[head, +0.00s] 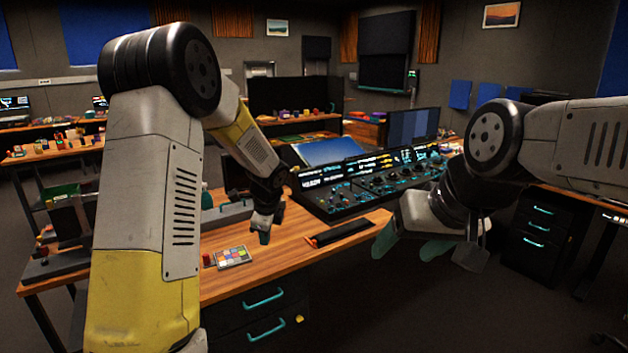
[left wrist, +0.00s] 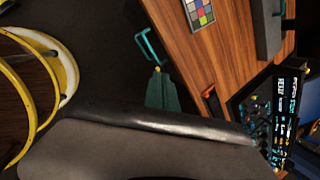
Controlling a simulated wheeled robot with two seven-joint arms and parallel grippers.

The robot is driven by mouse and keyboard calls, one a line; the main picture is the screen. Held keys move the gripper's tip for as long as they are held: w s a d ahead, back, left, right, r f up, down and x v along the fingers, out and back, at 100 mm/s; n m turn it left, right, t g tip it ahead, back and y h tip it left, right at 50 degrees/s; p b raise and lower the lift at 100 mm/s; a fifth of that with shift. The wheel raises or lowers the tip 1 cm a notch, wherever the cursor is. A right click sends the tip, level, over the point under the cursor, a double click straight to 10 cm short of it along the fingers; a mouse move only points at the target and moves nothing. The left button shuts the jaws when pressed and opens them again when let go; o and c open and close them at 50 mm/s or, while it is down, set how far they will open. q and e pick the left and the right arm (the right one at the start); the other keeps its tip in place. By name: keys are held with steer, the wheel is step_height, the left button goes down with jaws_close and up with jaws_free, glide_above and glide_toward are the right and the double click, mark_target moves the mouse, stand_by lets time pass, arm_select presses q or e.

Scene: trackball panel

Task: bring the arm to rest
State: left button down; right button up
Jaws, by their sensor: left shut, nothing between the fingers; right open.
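My left gripper (head: 264,232) hangs fingers down over the wooden desk (head: 260,275), in front of the control panel (head: 375,184). Its fingers are together with nothing between them. My right gripper (head: 411,246) is at the right, in front of the desk's right part and nearer to me than the panel. Its teal fingers stand apart and it is empty. The panel has lit screens, buttons and knobs; its right end is partly hidden by my right arm. In the left wrist view the panel (left wrist: 272,112) shows at the right edge, and a grey arm surface fills the bottom.
A colour chart (head: 233,256) and a dark flat strip (head: 340,232) lie on the desk. A grey bar-like block (head: 226,214) lies behind the chart. Drawers with teal handles (head: 264,299) are under the desk's front edge. A monitor (head: 412,127) stands behind the panel.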

arm_select(q)
steer(key=s+a+r+n+t+h, duration=0.1)
steer(key=s+a+r+n+h, duration=0.1)
steer(key=s+r+n, duration=1.15)
steer(key=s+d+r+n+h, duration=0.1)
steer(key=s+r+n, duration=0.1)
steer(key=s, duration=0.6)
steer(key=s+d+r+n+t+h, duration=0.1)
steer(key=s+r+n, duration=0.1)
steer(key=s, duration=0.7)
steer(key=shift+s+d+r+n, duration=0.2)
steer(key=shift+r+n, duration=0.1)
steer(key=shift+n, duration=0.55)
